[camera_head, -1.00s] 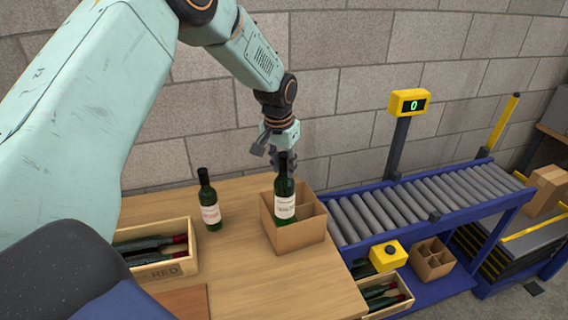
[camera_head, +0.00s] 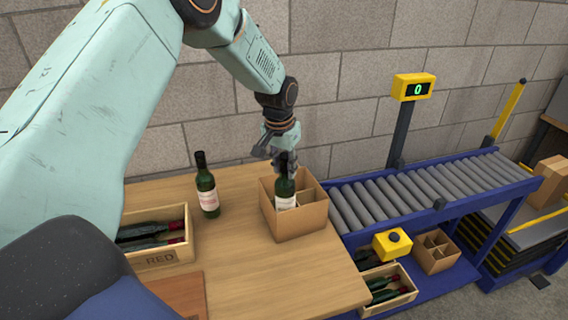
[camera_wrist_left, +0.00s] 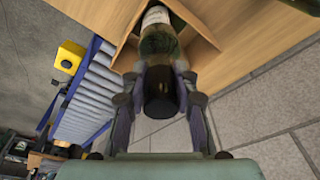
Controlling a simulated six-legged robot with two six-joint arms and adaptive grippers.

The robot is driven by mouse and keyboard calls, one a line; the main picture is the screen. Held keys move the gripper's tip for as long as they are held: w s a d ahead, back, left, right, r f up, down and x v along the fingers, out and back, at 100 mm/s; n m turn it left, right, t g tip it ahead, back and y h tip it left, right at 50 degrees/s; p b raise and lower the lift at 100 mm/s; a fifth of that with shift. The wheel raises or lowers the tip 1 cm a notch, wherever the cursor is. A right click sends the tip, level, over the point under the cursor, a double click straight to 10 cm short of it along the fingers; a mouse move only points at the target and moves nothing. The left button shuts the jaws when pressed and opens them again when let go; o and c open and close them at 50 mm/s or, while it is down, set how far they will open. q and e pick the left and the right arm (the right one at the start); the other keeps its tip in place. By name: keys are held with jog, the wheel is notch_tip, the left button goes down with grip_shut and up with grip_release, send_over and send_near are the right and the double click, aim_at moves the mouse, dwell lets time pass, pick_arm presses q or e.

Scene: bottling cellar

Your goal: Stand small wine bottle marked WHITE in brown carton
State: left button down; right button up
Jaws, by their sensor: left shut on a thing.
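The brown carton (camera_head: 301,223) stands on the wooden table, with cardboard dividers inside. A dark green bottle with a pale label (camera_head: 285,199) is upright, its lower part inside a left-hand compartment of the carton. My left gripper (camera_head: 283,163) is shut on the neck of this bottle from above. The wrist view shows the bottle (camera_wrist_left: 158,50) between the fingers (camera_wrist_left: 158,92), going down into the carton (camera_wrist_left: 196,48). The label text is too small to read. A second upright bottle (camera_head: 207,192) with a pale label stands on the table left of the carton. My right gripper is not in view.
A wooden crate marked RED (camera_head: 160,259) with lying bottles sits at the table's left. A roller conveyor (camera_head: 420,195) with a yellow display (camera_head: 413,87) is to the right. Below it are a small divided carton (camera_head: 437,252) and another bottle crate (camera_head: 391,300). A block wall stands behind.

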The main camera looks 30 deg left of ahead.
aim_at(284, 175)
pick_arm(q)
jog(key=shift+w+f, duration=0.15)
jog(key=shift+f, duration=0.5)
jog(key=shift+s+f+b, duration=0.2)
jog(key=shift+f+b, duration=0.35)
jog(key=shift+f, duration=0.15)
jog(key=shift+w+f, duration=0.1)
jog(key=shift+f, duration=0.1)
jog(key=shift+w+f, duration=0.1)
jog(key=c, duration=1.2)
grip_release()
jog(key=shift+s, duration=0.25)
jog(key=shift+o, duration=1.2)
jog(key=shift+w, duration=0.1)
